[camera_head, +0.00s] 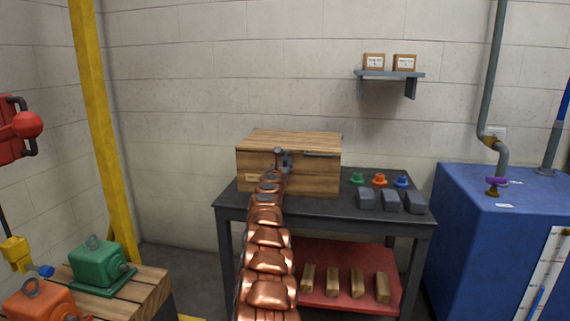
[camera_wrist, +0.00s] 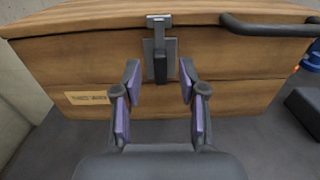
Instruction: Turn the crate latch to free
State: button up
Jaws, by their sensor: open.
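The wooden crate (camera_head: 310,183) stands closed on the dark table. It also fills the upper part of the wrist view (camera_wrist: 230,105). The crate latch (camera_wrist: 160,62) is a dark upright lever on a grey plate at the crate's front, hanging down across the seam below the lid. My gripper (camera_wrist: 158,80) is open, with its two purple-padded fingers on either side of the latch's lower end in the picture. I see no finger touching the latch. In the head view my copper arm reaches up to the crate front, and my gripper (camera_head: 280,157) partly hides the latch.
A dark bar handle (camera_wrist: 268,27) runs along the lid, right of the latch. On the dark table (camera_head: 345,213), coloured knobs (camera_head: 380,180) and grey blocks (camera_head: 390,202) sit right of the crate. The table's front left is bare.

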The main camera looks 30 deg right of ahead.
aim_at(285, 163)
jog(key=shift+w+d+r+p, duration=0.2)
jog(key=shift+w+d+p, duration=0.2)
jog(key=shift+w+d, duration=0.2)
jog(key=shift+w+d+f+p, duration=0.25)
jog(key=shift+w+d+p, duration=0.15)
jog(key=shift+w, duration=0.1)
jog(key=shift+r, duration=0.1)
grip_shut()
